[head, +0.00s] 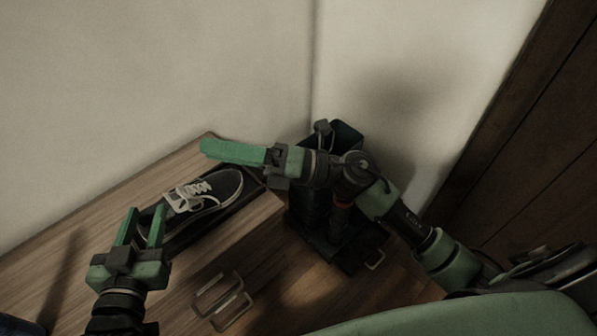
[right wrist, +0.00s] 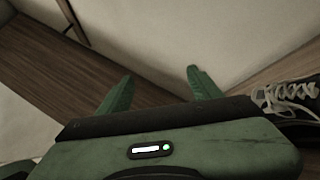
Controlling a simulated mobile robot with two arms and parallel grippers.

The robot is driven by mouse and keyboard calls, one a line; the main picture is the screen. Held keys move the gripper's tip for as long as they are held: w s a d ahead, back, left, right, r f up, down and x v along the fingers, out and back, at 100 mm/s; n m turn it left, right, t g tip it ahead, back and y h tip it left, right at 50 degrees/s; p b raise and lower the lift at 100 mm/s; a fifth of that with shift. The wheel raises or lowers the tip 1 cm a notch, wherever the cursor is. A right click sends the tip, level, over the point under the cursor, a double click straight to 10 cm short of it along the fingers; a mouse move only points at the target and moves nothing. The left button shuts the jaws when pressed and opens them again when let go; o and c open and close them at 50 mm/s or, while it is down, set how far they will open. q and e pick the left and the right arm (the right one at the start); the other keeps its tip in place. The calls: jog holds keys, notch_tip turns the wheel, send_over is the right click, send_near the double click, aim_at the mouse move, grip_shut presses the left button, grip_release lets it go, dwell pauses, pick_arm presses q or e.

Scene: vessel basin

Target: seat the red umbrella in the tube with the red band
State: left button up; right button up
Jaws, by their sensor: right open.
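A dark stand (head: 352,254) with upright tubes is at the middle right of the head view, partly hidden behind my right arm. One dark tube (head: 339,222) in it carries a red band (head: 343,204) just below my arm. I cannot make out a red umbrella in either view. My right gripper (head: 203,148) is open and empty, reaching left above the shoe bench; its two spread fingers also show in the right wrist view (right wrist: 158,78).
A dark sneaker (head: 226,188) with white laces lies in a dark tray on the wooden bench (head: 110,192). A metal bracket (head: 222,301) is at the bench's front. A taller dark bin (head: 347,134) stands behind my right arm. Pale walls meet behind; dark wood panelling (head: 535,150) is at right.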

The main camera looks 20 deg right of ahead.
jog(key=w+d+m+t+h, duration=0.1)
jog(key=d+m+t+h, duration=0.5)
jog(key=m, duration=0.7)
jog(key=w+d+m+t+h, duration=0.1)
jog(key=d+m+t+h, duration=0.45)
jog(key=m, duration=0.65)
jog(key=s+f+m+g+h, duration=0.3)
jog(key=s+f+m+h, duration=0.1)
jog(key=f+m, duration=0.5)
jog(key=shift+d+f+m, duration=0.25)
jog(key=shift+d+m, duration=0.15)
jog(key=shift+m, duration=0.6)
jog(key=shift+g+h, duration=0.25)
